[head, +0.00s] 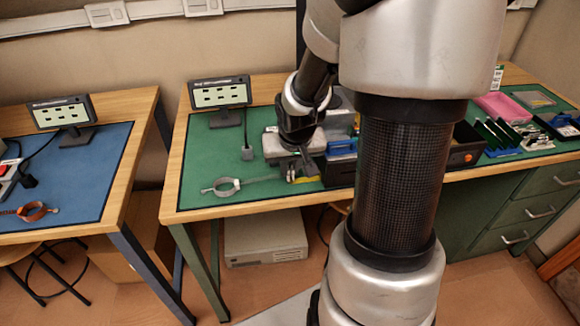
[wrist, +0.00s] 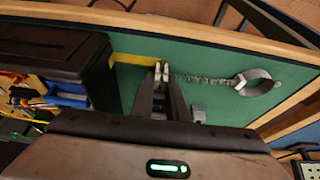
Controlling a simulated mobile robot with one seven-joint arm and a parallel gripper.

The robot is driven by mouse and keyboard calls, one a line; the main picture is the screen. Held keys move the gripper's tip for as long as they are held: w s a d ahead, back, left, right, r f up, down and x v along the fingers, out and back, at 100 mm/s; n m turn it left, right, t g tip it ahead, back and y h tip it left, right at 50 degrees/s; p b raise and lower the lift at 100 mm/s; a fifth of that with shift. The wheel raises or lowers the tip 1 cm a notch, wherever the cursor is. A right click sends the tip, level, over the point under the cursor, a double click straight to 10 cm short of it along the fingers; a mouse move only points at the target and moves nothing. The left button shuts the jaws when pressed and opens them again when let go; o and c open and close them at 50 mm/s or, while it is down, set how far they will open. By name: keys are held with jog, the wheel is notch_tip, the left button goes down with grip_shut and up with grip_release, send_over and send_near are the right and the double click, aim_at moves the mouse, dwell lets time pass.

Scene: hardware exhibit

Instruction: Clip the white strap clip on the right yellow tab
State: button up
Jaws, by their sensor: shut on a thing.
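My gripper (wrist: 161,76) is shut on a small pale piece, the white strap clip (wrist: 158,67), at its fingertips, low over the green mat. The clip is mostly hidden by the fingers. A coiled cord (wrist: 205,79) runs right from it to a pale grey wrist band (wrist: 258,82) lying on the mat. In the head view the band (head: 220,187) lies left of my gripper (head: 306,172). A yellow strip (wrist: 135,59) shows just left of the fingertips, and yellow pieces (head: 303,180) show below the gripper in the head view. Whether the clip touches a yellow tab I cannot tell.
A dark box (wrist: 55,55) stands close to the left of the fingers in the wrist view, with a blue bin (wrist: 68,99) beside it. A small monitor (head: 220,92) stands at the back left. The mat around the band is clear.

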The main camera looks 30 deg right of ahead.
jog(key=shift+f+b, duration=0.4)
jog(key=shift+f, duration=0.1)
jog(key=o, duration=0.9)
jog(key=o, duration=0.3)
jog(key=shift+r+p, duration=0.75)
jog(key=shift+r, duration=0.05)
dwell(0.4)
jog(key=shift+r+p, duration=2.65)
jog(key=shift+r, duration=0.25)
